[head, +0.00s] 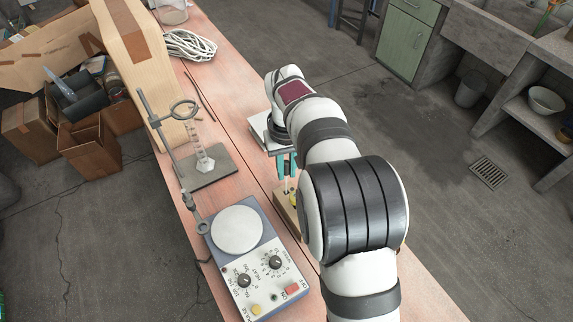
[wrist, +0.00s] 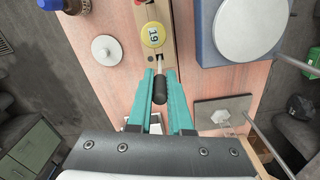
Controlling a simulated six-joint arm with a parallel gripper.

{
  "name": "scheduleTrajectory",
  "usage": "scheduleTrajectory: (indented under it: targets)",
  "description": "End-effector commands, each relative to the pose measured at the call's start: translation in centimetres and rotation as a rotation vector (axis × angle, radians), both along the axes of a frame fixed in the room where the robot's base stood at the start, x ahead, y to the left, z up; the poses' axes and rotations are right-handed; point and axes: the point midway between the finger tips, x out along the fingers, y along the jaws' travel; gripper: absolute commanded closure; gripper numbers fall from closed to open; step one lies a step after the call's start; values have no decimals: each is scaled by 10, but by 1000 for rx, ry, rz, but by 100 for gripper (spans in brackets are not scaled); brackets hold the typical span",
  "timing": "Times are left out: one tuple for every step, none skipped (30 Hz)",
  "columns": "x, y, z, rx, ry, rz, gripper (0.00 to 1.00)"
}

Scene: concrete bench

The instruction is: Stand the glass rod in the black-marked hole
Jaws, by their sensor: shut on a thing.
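My gripper (wrist: 161,76) has its teal fingers closed around a glass rod with a thick black end (wrist: 160,90). In the wrist view the rod's pale, thin shaft runs away from the black end toward a wooden block (wrist: 168,48). The block has a yellow round piece marked 19 (wrist: 153,35) on it. In the head view my gripper (head: 287,175) is above the block (head: 284,213), partly hidden by my arm. I cannot tell whether the rod's tip is above or inside a hole. A black mark around a hole cannot be made out.
A hotplate (wrist: 206,38) stands close beside the block. A ring stand (head: 208,170) with a glass cylinder (head: 205,160) is farther back. A white disc with a knob (wrist: 106,49) lies on the block's other side. Coiled white cable (head: 190,45) lies at the far end.

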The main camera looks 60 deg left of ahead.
Motion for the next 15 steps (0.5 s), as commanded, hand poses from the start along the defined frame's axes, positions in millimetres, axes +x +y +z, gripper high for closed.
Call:
scheduleTrajectory:
  targets:
    - [0, 0, -2, -1, 0, 0, 100]
    - [0, 0, -3, -1, 0, 0, 100]
    - [0, 0, -5, -1, 0, 0, 100]
    - [0, 0, -6, -1, 0, 1, 100]
    - [0, 0, -7, -1, 0, 1, 100]
    - [0, 0, -8, -1, 0, 1, 100]
    - [0, 0, -9, -1, 0, 1, 100]
    - [0, 0, -10, -2, 1, 1, 100]
    - [0, 0, -12, -2, 1, 1, 100]
    - [0, 0, -13, -2, 1, 1, 100]
    - [0, 0, -14, -1, -1, 1, 100]
    - [0, 0, -15, -1, -1, 2, 100]
    - [0, 0, -16, -1, -1, 2, 100]
    - [0, 0, -17, 0, -1, 2, 100]
    - [0, 0, -18, 0, -1, 2, 100]
